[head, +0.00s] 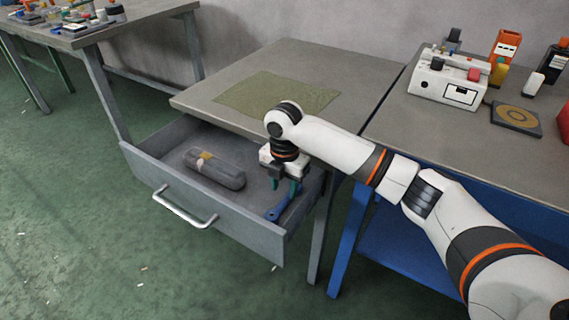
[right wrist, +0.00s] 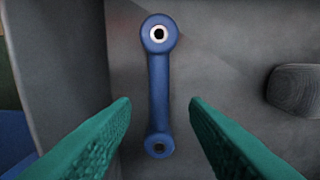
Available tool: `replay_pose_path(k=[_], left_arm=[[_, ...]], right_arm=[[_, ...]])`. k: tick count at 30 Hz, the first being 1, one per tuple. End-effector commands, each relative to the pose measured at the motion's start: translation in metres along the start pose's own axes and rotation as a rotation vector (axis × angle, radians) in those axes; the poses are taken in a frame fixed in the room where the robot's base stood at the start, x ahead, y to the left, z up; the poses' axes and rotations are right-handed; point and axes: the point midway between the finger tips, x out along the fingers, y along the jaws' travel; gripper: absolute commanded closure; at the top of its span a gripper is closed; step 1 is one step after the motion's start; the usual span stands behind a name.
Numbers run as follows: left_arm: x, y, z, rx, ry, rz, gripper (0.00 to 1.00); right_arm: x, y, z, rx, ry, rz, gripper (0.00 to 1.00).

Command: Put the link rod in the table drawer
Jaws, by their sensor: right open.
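The table drawer (head: 175,193) is pulled open under the middle table. The link rod (right wrist: 159,95) is a blue bar with a ringed hole at each end. In the head view the link rod (head: 278,210) lies inside the drawer, near its right end. My right gripper (head: 284,186) is over the drawer, just above the rod. In the right wrist view its green fingers (right wrist: 160,103) are open and apart, one on each side of the rod, with nothing between them touching it. My left gripper is not in view.
A dark grey case (head: 215,168) lies in the drawer, left of the rod. A green mat (head: 277,95) lies on the table above. A white device (head: 450,82) and several bottles stand on the right bench. The drawer's front wall and handle (head: 185,210) face the open green floor.

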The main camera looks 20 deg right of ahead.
Motion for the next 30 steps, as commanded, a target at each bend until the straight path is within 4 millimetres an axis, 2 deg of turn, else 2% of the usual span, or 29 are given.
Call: replay_pose_path(k=[1,6,12,30], left_arm=[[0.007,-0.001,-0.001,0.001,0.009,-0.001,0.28],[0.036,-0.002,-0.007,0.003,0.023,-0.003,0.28],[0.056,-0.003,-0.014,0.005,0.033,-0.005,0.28],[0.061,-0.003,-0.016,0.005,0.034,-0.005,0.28]], right_arm=[[-0.015,0.000,0.000,0.000,0.001,-0.001,0.59],[-0.046,-0.001,0.000,0.000,0.001,-0.002,0.59],[-0.068,0.000,0.000,0.000,-0.001,0.001,0.59],[-0.072,0.000,0.000,0.000,-0.001,0.002,0.59]])
